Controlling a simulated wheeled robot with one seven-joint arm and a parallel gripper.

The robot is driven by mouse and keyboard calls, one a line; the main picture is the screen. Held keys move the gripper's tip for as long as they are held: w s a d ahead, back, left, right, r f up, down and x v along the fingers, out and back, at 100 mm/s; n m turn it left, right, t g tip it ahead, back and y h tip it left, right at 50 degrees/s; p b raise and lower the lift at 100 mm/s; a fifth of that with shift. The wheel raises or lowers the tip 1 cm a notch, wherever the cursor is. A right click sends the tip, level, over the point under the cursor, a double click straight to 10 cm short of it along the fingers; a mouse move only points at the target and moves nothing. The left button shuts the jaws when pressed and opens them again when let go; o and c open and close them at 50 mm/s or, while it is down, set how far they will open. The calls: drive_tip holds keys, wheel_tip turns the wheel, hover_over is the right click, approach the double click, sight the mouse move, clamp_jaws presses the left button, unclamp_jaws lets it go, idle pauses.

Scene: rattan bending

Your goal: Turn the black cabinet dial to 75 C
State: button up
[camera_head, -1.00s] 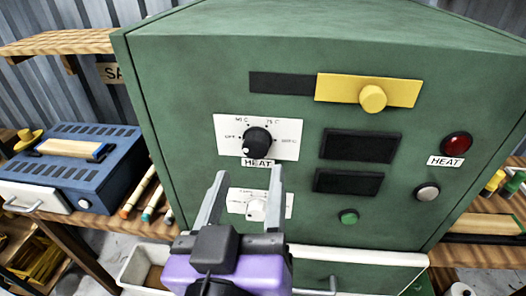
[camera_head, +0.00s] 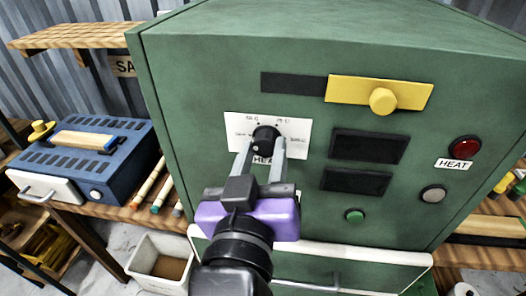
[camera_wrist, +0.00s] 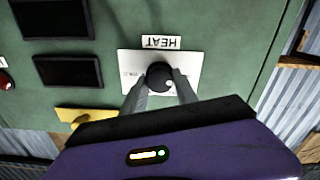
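The black dial (camera_head: 266,138) sits on a white scale plate (camera_head: 298,127) on the green cabinet's front, above a HEAT label (camera_head: 262,160). The plate has temperature marks around the dial, too small to read surely. In the wrist view the dial (camera_wrist: 159,77) shows a white dot at its lower right edge. My gripper (camera_head: 262,150) is in front of the dial, its two grey fingers apart. In the wrist view its fingertips (camera_wrist: 159,82) lie on either side of the dial; I cannot tell whether they touch it.
The green cabinet (camera_head: 225,65) also bears a yellow slider (camera_head: 382,100), two dark displays (camera_head: 368,146), a red lamp (camera_head: 464,148), a green button (camera_head: 355,215) and a grey button (camera_head: 433,193). A blue box (camera_head: 85,150) stands on the wooden shelf at left.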

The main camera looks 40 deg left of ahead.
clamp_jaws()
drive_tip(key=shift+m, duration=0.4)
drive_tip(key=m+b, duration=0.3)
drive_tip(key=m, duration=0.1)
drive_tip(key=shift+f, duration=0.1)
drive_tip(key=m+b, duration=0.3)
drive_tip(key=m, duration=0.4)
drive_tip(key=m+b, duration=0.3)
drive_tip(key=m, duration=0.3)
drive_tip(key=m+b, duration=0.4)
drive_tip(key=m, duration=0.2)
